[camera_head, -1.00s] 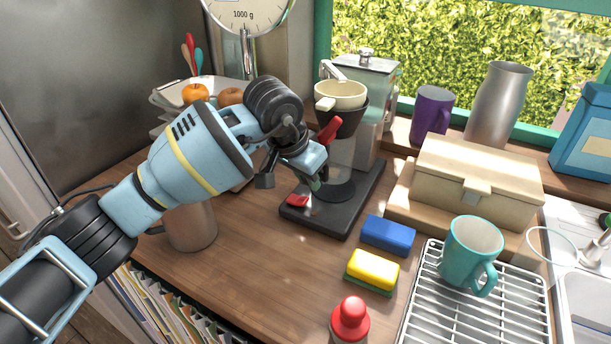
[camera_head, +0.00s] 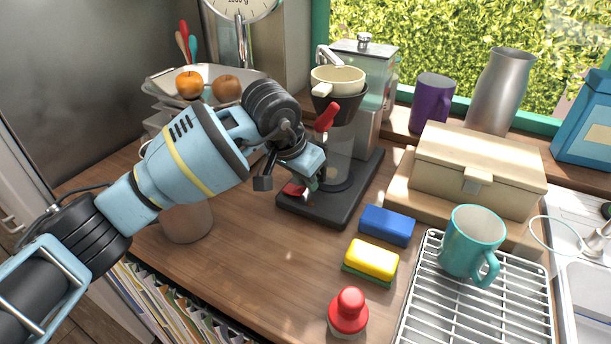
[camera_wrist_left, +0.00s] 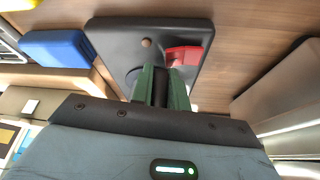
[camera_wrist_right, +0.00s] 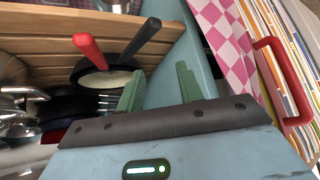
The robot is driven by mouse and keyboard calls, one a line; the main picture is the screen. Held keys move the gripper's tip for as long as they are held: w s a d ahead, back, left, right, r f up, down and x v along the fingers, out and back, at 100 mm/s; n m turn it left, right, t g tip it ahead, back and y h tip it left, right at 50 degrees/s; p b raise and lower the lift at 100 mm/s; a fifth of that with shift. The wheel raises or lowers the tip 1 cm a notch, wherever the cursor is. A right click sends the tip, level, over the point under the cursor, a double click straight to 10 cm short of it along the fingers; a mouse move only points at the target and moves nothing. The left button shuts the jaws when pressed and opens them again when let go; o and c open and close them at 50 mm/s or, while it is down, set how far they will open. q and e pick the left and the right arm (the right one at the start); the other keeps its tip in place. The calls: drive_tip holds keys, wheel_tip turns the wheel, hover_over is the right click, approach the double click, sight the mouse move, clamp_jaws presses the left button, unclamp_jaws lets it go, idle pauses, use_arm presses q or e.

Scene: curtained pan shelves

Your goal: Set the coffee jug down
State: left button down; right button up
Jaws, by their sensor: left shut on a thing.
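The glass coffee jug (camera_head: 339,160) is under the filter cone of the coffee maker (camera_head: 326,210), just over its round plate. Its base looks very close to the plate; I cannot tell whether they touch. My left gripper (camera_head: 316,178) is at the jug's near side, low over the red switch (camera_head: 293,189). In the left wrist view its green fingers (camera_wrist_left: 161,88) are shut on a dark piece, apparently the jug's handle. The coffee maker's black base (camera_wrist_left: 115,35) lies beyond them. My right gripper (camera_wrist_right: 160,88) is open and empty, away from the counter top.
A blue sponge (camera_head: 387,225), a yellow sponge (camera_head: 371,258) and a red-topped brush (camera_head: 348,310) lie in front. A teal mug (camera_head: 470,240) stands on the wire rack (camera_head: 440,315).

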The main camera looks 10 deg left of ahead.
use_arm(q)
drive_tip(key=shift+f, duration=0.1)
drive_tip(key=c, duration=1.3)
unclamp_jaws()
drive_tip(key=c, duration=0.4)
drive_tip(key=shift+p+v, duration=0.3)
drive_tip(key=shift+v, duration=0.45)
